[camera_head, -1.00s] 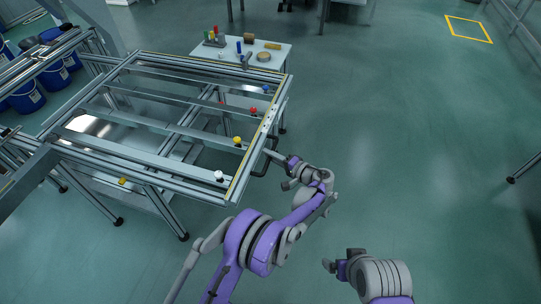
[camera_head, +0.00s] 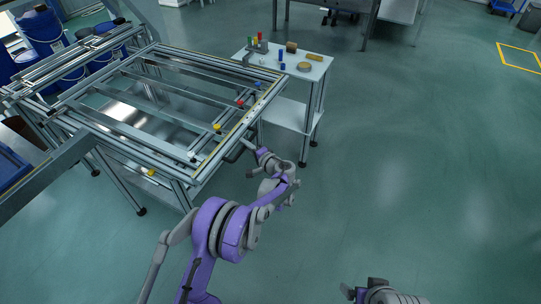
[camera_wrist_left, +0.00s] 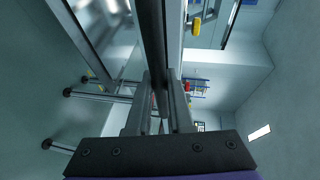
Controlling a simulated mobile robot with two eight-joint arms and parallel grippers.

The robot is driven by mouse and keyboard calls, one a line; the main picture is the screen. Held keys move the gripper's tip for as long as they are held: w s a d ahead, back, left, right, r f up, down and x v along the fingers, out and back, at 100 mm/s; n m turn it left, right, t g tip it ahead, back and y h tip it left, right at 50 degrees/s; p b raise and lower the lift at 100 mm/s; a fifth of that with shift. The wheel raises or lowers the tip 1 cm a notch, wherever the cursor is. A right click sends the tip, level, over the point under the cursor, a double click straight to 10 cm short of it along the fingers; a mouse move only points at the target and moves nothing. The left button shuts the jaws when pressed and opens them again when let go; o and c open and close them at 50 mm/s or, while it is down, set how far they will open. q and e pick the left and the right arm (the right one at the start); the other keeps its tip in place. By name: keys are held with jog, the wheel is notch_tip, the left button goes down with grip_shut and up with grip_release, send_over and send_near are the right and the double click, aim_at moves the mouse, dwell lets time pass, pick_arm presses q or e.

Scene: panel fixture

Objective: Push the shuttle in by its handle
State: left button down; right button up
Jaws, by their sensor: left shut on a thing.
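A metal panel frame (camera_head: 128,152) with several cross rails stands at left in the head view. A dark handle (camera_head: 236,155) sticks out from its right side, below a yellow-striped edge rail. My left gripper (camera_head: 250,147) is shut on this handle, and the arm reaches up from below. In the left wrist view the dark bar of the handle (camera_wrist_left: 152,45) runs down between the two fingers (camera_wrist_left: 160,115). Which part of the frame is the shuttle is hard to tell. My right gripper (camera_head: 352,293) is at the bottom edge, partly cut off, away from the frame.
White, yellow, red and blue knobs (camera_head: 217,127) line the frame's right side. A white side table (camera_head: 318,72) with small coloured parts stands behind it. Blue bins (camera_head: 42,32) are at the far left. The green floor (camera_head: 420,170) to the right is open.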

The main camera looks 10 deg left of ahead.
aim_at(223, 142)
pick_arm(q)
jog(key=w+a, duration=0.1)
jog(key=a, duration=0.4)
jog(key=w+a+b, duration=0.1)
jog(key=w+a, duration=0.1)
jog(key=a, duration=0.3)
jog(key=w+a, duration=0.1)
jog(key=a, duration=0.4)
jog(key=shift+w, duration=0.35)
jog(key=shift+w+a+r, duration=0.1)
jog(key=shift+a, duration=0.15)
jog(key=c, duration=0.8)
grip_release()
jog(key=shift+a, duration=0.15)
jog(key=shift+s+d, duration=0.25)
jog(key=shift+d, duration=0.3)
jog(key=p+v, duration=0.1)
jog(key=v, duration=0.8)
jog(key=shift+s+d+r, duration=0.1)
jog(key=shift+s+d, duration=0.15)
jog(key=shift+s, duration=0.05)
